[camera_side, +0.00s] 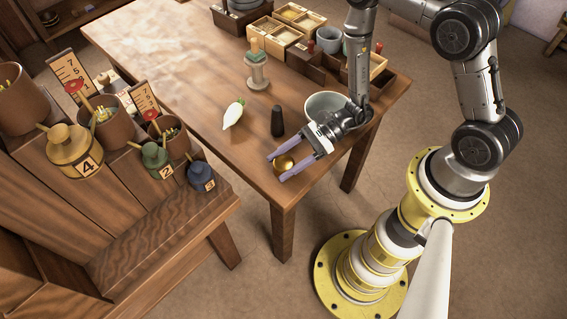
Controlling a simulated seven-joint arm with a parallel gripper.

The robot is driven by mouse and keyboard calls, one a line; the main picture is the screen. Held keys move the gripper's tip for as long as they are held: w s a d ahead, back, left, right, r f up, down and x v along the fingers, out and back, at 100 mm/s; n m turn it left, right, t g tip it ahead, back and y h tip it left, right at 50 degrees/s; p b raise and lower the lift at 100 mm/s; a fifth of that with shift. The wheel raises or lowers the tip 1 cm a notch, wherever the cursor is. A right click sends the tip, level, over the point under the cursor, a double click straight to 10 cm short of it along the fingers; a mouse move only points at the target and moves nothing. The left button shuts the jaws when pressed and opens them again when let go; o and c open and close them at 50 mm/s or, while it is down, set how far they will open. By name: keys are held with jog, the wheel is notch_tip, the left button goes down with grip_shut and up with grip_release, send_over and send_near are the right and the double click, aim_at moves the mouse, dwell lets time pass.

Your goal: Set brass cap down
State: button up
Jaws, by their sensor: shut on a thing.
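The brass cap (284,164) is a small, round, shiny golden piece near the front corner of the wooden table (185,80). My gripper (283,166) reaches in from the right, and its two purple-grey fingers lie on either side of the cap, shut on it. Whether the cap touches the tabletop or hangs just above it, I cannot tell from this view. The fingers hide part of its edges.
Wooden boxes (330,70) fill the back right. A bench with numbered jars (75,150) is at left. The table's middle is clear.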

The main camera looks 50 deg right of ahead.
notch_tip(320, 180, up, 2)
jog(key=shift+r, duration=0.15)
jog(key=s+d+r, duration=0.6)
jog(key=s+r, duration=0.4)
jog(key=s, duration=0.2)
jog(key=shift+s, duration=0.3)
